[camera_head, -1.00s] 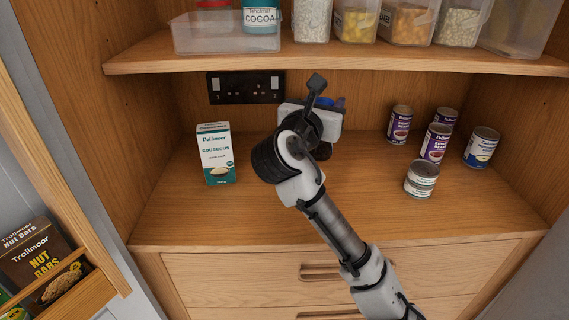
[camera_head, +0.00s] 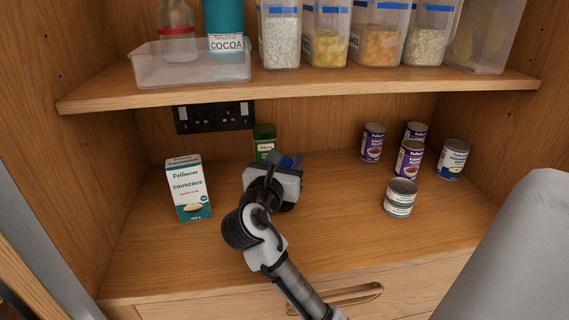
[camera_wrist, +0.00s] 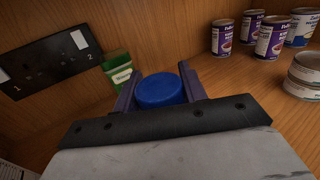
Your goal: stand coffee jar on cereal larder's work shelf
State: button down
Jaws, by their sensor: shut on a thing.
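My gripper (camera_wrist: 160,88) is shut on the coffee jar, whose round blue lid (camera_wrist: 162,90) shows between the two fingers in the wrist view. In the head view only a bit of blue (camera_head: 289,162) shows behind my wrist. The jar's body and label are hidden, so I cannot tell whether its base touches the work shelf. The work shelf (camera_head: 330,225) is the wide wooden surface above the drawers. My gripper is over its back half, right of the couscous box (camera_head: 188,188).
A green packet (camera_head: 264,140) stands behind my gripper, near the black wall socket (camera_head: 214,117). Several tins (camera_head: 410,158) stand at the right. The upper shelf (camera_head: 300,88) with tubs and a clear tray (camera_head: 190,65) overhangs the back. The shelf's front middle is clear.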

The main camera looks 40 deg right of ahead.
jog(key=shift+f, duration=0.3)
jog(key=shift+f, duration=0.15)
jog(key=c, duration=0.8)
grip_release()
